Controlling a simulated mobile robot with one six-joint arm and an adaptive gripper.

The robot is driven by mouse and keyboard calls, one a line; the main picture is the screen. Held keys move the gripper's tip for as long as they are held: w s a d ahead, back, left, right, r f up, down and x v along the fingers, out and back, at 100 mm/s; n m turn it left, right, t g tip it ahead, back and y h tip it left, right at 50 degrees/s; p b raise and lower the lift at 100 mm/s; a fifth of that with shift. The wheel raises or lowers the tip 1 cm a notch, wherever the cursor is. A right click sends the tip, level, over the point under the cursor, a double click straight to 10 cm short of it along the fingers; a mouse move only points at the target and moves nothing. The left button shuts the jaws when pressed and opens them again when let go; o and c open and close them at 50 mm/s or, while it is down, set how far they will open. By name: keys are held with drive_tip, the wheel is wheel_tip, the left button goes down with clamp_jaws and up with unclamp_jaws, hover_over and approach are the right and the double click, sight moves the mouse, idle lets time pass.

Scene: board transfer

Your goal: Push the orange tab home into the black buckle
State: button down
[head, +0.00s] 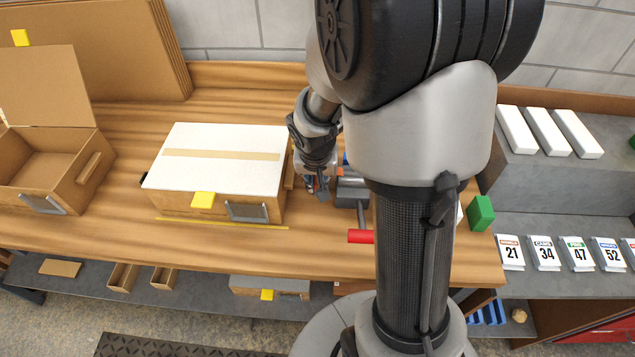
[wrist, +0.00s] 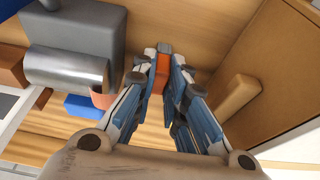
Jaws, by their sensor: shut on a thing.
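The orange tab (wrist: 162,72) shows in the wrist view as a small orange piece between the fingertips of my gripper (wrist: 163,75). The gripper is shut on it, and the fingers hide part of it. In the head view my gripper (head: 318,187) is low over the bench, just right of the white-topped box; the tab cannot be made out there. I cannot pick out the black buckle with certainty. A small dark piece (head: 145,179) shows at the left side of the white-topped box, too small to identify.
The white-topped box (head: 220,140) has a wooden handle (wrist: 236,97) on the side facing my gripper. A grey fixture (wrist: 75,35) with a metal cylinder stands on the other side; its red-ended bar (head: 360,236) points forward. An open box (head: 85,185) stands far left.

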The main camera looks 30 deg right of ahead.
sight(317, 181)
drive_tip(key=shift+r, duration=0.1)
drive_tip(key=shift+r+p, duration=1.1)
drive_tip(key=shift+r, duration=0.2)
drive_tip(key=shift+r, duration=0.2)
drive_tip(key=shift+r+p, duration=1.8)
drive_tip(key=shift+r, duration=0.35)
drive_tip(key=shift+a, duration=0.1)
